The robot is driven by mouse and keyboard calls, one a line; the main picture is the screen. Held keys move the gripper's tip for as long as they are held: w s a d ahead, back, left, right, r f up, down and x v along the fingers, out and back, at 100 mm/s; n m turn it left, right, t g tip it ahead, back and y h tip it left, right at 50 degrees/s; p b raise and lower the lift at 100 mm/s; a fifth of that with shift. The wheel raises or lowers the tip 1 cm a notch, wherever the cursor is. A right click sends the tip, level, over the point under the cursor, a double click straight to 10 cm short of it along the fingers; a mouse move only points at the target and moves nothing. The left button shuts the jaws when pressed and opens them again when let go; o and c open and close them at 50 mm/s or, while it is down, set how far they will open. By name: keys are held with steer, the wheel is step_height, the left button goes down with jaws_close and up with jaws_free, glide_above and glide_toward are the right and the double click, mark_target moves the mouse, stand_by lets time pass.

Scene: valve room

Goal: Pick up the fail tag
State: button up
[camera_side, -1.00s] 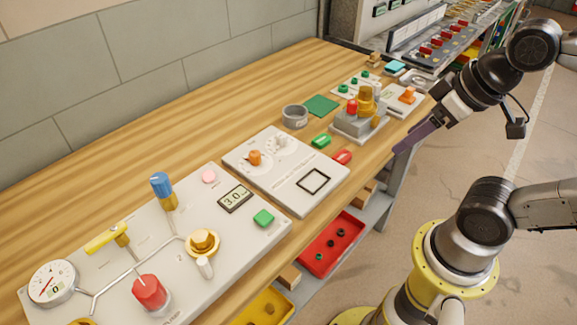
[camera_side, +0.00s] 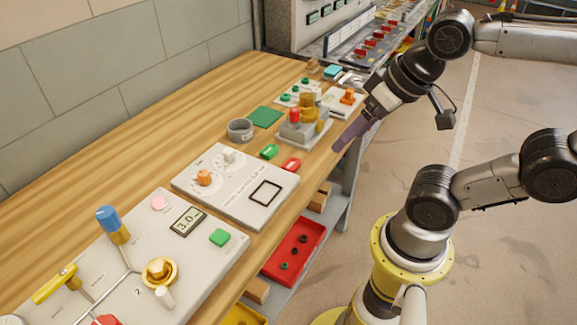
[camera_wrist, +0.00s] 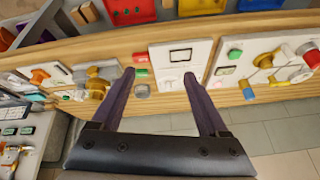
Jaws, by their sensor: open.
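A small red tag (camera_side: 291,164), which I take to be the fail tag, lies on the wooden bench near its front edge, just behind a white panel with a black square outline. It also shows in the wrist view (camera_wrist: 141,57). A green tag (camera_side: 269,151) lies beside it, a little farther in. My gripper (camera_side: 338,147) is open and empty, to the right of the red tag near the bench edge, pointing down and left. In the wrist view its two purple fingers (camera_wrist: 159,75) are spread apart, with both tags showing between them. Any lettering on the tags is too small to read.
A grey block with yellow and red parts (camera_side: 305,127) stands close behind the tags. A grey round cup (camera_side: 240,130) and a green square (camera_side: 264,116) lie farther in. The white panel (camera_side: 238,205) is in front. A red bin (camera_side: 295,250) sits on the shelf below.

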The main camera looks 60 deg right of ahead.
steer(key=w+d+r+m+g, duration=0.1)
steer(key=w+r+m, duration=0.2)
steer(key=w+m, duration=0.3)
steer(key=m+g, duration=0.5)
steer(key=m, duration=0.5)
glide_above(293, 162)
step_height(293, 162, down, 8)
steer(key=r, duration=0.1)
steer(key=f, duration=0.9)
steer(key=shift+s+d+f, duration=0.1)
steer(key=shift+s+d, duration=0.1)
steer(key=shift+d, duration=0.05)
steer(key=shift+w+a+f, duration=0.1)
steer(key=shift+f, duration=1.2)
steer(key=shift+w+a+f, duration=0.1)
steer(key=shift+f, duration=1.2)
jaws_close()
